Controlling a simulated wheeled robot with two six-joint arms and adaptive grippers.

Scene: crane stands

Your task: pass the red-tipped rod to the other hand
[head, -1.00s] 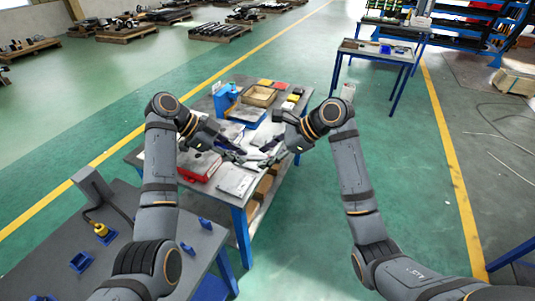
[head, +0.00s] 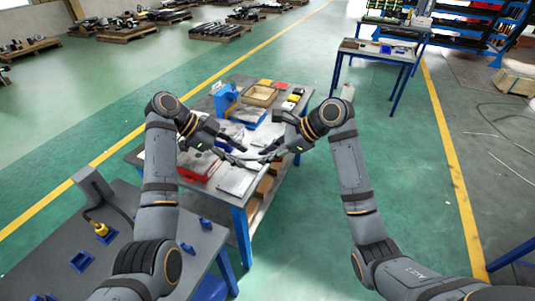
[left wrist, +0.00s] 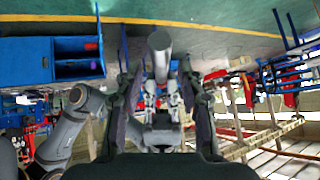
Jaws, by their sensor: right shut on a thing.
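My left gripper (head: 240,149) is over the near table, its two fingers spread apart. My right gripper (head: 268,151) faces it from the right, close by, and is shut on the rod. The rod shows as a thin grey piece between the two hands, too small to outline well in the head view. I cannot make out a red tip.
Below the hands, the table (head: 257,208) carries a red box (head: 200,170), a cardboard tray (head: 260,95) and a blue stand (head: 225,98). A grey bench (head: 150,255) with blue holders is at lower left. Green floor is free to the right.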

